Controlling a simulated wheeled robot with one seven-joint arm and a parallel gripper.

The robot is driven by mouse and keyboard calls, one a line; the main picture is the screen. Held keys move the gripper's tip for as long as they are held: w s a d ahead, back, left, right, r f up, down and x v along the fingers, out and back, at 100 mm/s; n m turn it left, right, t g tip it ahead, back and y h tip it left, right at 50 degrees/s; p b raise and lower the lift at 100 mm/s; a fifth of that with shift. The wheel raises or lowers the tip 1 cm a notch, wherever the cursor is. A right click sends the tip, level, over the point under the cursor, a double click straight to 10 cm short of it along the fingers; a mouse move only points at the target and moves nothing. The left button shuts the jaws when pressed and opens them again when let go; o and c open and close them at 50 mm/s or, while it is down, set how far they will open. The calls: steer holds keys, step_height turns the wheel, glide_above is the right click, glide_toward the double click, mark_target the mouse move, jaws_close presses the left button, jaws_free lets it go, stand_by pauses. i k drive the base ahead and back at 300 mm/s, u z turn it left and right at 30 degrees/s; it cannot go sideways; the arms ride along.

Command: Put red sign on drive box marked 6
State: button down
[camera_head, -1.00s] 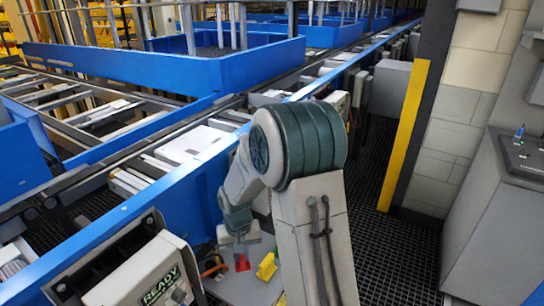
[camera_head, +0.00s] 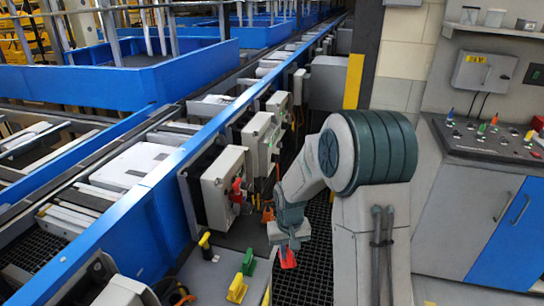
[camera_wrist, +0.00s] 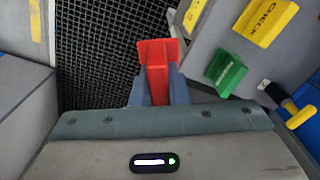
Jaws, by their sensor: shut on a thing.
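My gripper (camera_head: 288,246) is shut on the red sign (camera_head: 287,259), which hangs below the fingers over the dark floor grating. In the wrist view, the red sign (camera_wrist: 157,62) stands between the two fingertips of my gripper (camera_wrist: 159,88), and its face cannot be read. Grey drive boxes line the blue conveyor rail. The nearest drive box (camera_head: 222,190) has a red part (camera_head: 237,190) on its front. Further drive boxes (camera_head: 258,140) (camera_head: 279,104) stand behind it. I can make out no number on any of them.
A yellow sign (camera_head: 237,288), lettered CHECK in the wrist view (camera_wrist: 265,20), and a green sign (camera_head: 249,262) stand on a grey surface left of my gripper. A yellow-handled lever (camera_head: 205,240) is nearby. A control desk (camera_head: 490,140) stands right. Grating between is open floor.

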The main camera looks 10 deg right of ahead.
mark_target(226, 162)
steer(key=z, duration=1.3)
steer(key=i, duration=2.3)
steer(key=u, duration=2.3)
